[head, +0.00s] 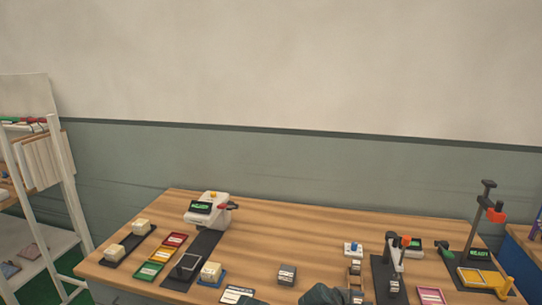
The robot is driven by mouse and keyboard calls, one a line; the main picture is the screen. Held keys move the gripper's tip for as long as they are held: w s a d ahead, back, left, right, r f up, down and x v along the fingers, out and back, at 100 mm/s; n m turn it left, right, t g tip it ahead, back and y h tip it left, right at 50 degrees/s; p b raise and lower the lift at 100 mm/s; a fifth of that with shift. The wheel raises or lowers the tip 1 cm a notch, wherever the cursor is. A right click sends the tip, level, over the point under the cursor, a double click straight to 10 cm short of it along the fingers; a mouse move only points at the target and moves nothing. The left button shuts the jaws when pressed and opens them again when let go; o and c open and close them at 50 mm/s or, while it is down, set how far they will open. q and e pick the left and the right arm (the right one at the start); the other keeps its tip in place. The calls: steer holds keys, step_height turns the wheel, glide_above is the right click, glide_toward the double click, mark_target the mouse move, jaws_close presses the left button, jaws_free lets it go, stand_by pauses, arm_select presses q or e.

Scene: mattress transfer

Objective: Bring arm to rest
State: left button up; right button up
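Neither of my grippers can be made out in the head view. A dark grey rounded shape at the bottom edge, right of the middle, looks like part of my arm, and its fingers do not show. No object can be seen held. The wooden table (300,230) fills the lower part of the view.
A white device with a screen (208,208) stands at the table's back left. Red, yellow and green trays (163,255) and pale blocks (114,251) lie at left. Black stands (484,210) and a pink tray (432,296) are at right. The table's back middle is clear. A white shelf (30,235) stands left.

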steer(key=s+a+f+m+g+y+p, duration=0.1)
steer(key=s+a+f+m+g+y, duration=0.1)
steer(key=s+a, duration=0.4)
steer(key=s+a+f+m+g+y, duration=0.3)
steer(key=s+a+m, duration=0.3)
steer(key=a, duration=0.6)
steer(key=shift+s+a+f+m+g+y+p, duration=0.3)
steer(key=shift+s+g+y, duration=0.25)
steer(key=shift+y, duration=0.35)
